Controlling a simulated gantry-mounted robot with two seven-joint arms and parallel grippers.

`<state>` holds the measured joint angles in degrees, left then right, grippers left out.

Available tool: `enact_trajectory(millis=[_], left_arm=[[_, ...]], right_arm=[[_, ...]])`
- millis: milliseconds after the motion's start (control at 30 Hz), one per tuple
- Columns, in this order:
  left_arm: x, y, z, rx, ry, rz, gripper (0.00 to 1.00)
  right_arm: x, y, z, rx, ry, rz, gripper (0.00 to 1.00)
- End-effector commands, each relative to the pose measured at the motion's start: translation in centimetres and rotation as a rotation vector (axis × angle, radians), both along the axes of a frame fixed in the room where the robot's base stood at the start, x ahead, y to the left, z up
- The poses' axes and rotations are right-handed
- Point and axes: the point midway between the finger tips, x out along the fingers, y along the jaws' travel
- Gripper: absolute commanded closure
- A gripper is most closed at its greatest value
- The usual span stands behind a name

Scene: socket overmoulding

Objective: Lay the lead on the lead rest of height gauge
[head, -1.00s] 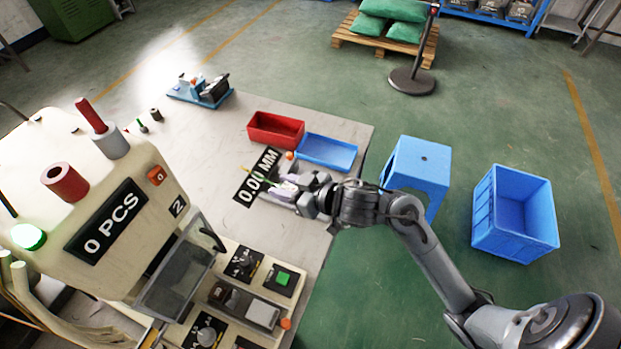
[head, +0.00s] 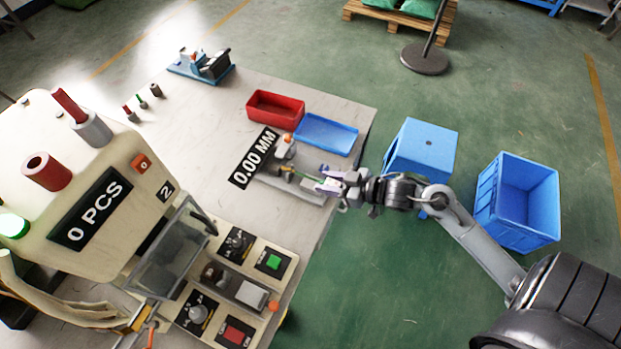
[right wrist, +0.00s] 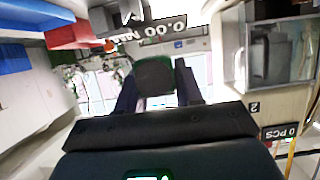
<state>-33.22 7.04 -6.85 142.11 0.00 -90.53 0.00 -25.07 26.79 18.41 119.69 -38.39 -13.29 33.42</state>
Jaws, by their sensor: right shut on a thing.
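The height gauge shows as a black display reading 0.00 MM (head: 254,158) with a pale body (head: 285,147) beside it, on the pale bench. My right gripper (head: 328,181) is at the right end of the gauge, close to the bench's right edge. It is shut on a small dark greenish piece, which I take to be the lead (right wrist: 154,76); this sits between the two fingers in the right wrist view. In the head view a thin olive end (head: 289,171) points left from the gripper over the gauge. Whether it touches the lead rest cannot be told. My left gripper is not in view.
A red bin (head: 275,108) and a blue tray (head: 326,134) stand just behind the gauge. The moulding machine with its 0 PCS display (head: 90,209) and a control panel (head: 237,285) fills the left front. A blue fixture (head: 203,68) stands at the back. Bench left of the gauge is clear.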

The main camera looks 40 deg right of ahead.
Motion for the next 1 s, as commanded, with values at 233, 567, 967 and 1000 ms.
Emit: enact_trajectory(millis=[233,567,967,1000], left_arm=[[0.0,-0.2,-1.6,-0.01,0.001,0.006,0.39],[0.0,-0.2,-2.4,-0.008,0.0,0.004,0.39],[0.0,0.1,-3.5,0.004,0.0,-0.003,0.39],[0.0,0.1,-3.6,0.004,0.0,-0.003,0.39]], right_arm=[[5.3,-0.7,-3.2,0.001,-0.003,-0.002,0.95],[8.8,-1.1,-5.3,0.0,-0.001,0.0,0.95],[8.9,-1.1,-8.8,0.002,0.002,-0.001,0.95],[8.9,-1.1,-9.1,0.001,0.002,-0.001,0.95]])
